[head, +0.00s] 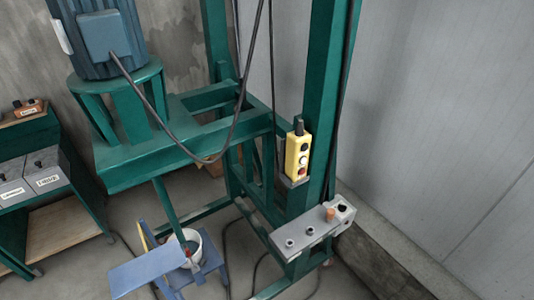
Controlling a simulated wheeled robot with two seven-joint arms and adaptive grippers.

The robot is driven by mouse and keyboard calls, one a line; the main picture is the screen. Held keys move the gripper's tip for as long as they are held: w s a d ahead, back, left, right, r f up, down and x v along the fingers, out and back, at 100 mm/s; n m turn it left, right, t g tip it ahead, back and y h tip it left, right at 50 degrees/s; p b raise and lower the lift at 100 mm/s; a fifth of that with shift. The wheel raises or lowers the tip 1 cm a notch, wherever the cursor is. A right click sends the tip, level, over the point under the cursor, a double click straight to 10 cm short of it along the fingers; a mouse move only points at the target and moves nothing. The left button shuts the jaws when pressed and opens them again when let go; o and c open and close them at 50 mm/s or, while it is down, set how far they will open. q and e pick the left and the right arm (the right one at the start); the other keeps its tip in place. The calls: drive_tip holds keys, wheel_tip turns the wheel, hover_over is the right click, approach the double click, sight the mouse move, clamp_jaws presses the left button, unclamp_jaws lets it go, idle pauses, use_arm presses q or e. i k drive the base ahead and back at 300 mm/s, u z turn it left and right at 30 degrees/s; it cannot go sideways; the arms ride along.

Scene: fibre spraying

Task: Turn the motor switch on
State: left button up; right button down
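A blue-grey motor (100,42) stands on a green stand at the upper left, with a dark cable hanging from it. A yellow control box (298,156) with several round buttons, one of them red, is on the green post. Below it a grey switch box (310,227) carries dark knobs and an orange knob (330,214). No label tells which of these is the motor switch, and their on or off state cannot be told. Neither of my grippers is in view.
A green frame (190,122) fills the middle. A green cart (50,190) at the left holds grey boxes and a small orange box (29,108). A white bucket (191,242) and a blue stand (148,272) are below. Cables lie on the floor. A pale wall is at right.

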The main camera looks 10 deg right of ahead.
sight(342, 208)
drive_tip(key=z, duration=0.25)
drive_tip(key=k, duration=0.45)
drive_tip(key=z, duration=0.8)
drive_tip(key=i, duration=1.25)
drive_tip(key=u, duration=0.55)
